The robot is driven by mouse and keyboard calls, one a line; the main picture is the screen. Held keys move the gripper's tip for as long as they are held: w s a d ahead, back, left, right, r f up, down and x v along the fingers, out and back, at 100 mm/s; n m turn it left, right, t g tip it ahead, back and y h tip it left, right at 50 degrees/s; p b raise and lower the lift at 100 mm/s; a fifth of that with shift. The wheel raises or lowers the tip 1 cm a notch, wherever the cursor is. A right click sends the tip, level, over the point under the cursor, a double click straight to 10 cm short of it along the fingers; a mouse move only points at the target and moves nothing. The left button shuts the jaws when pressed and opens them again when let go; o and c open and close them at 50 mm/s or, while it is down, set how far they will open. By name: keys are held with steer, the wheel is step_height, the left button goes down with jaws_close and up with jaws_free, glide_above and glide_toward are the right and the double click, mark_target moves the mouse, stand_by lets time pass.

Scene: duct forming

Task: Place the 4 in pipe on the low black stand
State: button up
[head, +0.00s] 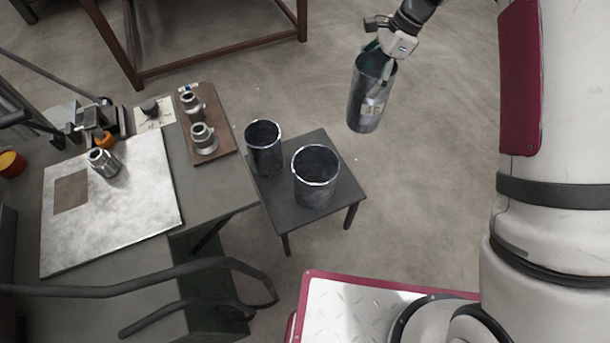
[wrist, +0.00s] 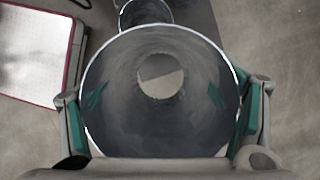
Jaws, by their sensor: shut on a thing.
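My gripper (head: 386,52) is shut on the rim of a grey metal pipe (head: 368,100) with a small label on its side. The pipe hangs upright in the air, to the right of and beyond the low black stand (head: 338,187). In the wrist view I look down through the open pipe (wrist: 160,120), with the green-padded fingers (wrist: 165,98) on either side of its wall. Two other metal pipes stand upright on the stand: a narrower one (head: 264,150) at the back left and a wider one (head: 315,180) at the front.
A workbench (head: 215,195) left of the stand holds a metal sheet (head: 150,205) and a brown board (head: 220,130) with two fittings. A brown-framed table (head: 215,65) stands behind. The floor right of the stand is clear.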

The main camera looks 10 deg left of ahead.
steer(key=w+a+f+m+t+h+b, duration=0.1)
steer(key=w+a+f+m+t+b, duration=0.2)
steer(key=a+m+b, duration=0.35)
steer(key=w+a+f+m+t+h+b, duration=0.1)
steer(key=w+a+f+m+t+b, duration=0.15)
steer(key=w+a+m+b, duration=0.35)
step_height(320, 180, down, 28)
steer(key=s+a+m+b, duration=0.1)
steer(key=s+b, duration=0.1)
steer(key=b, duration=0.8)
steer(key=shift+f+m+g, duration=0.25)
steer(key=shift+m+g, duration=0.1)
steer(key=o, duration=1.9)
steer(key=shift+f, duration=0.1)
steer(key=p+v, duration=0.4)
steer(key=v, duration=0.8)
steer(key=shift+p, duration=0.35)
